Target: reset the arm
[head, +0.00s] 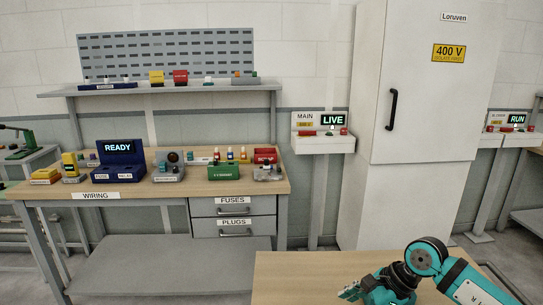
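My teal and black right arm comes in at the lower right, over a wooden surface (310,280). Its gripper (352,291) is at the bottom edge and partly cut off, so I cannot tell whether it is open or shut. My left gripper is out of view. A switch panel marked MAIN (305,117) shows LIVE and has red buttons. A second panel (514,118) at the right edge shows RUN and has red buttons. A dark and green device (18,143) stands on a stand at the far left. No thing is labelled as the arm.
A wiring bench (140,191) holds a blue READY unit (119,160) and several small devices, with drawers marked FUSES (233,205) and PLUGS (234,227). A shelf (175,88) hangs above. A tall white cabinet (420,90) marked 400 V is closed. Floor shows between bench and wooden surface.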

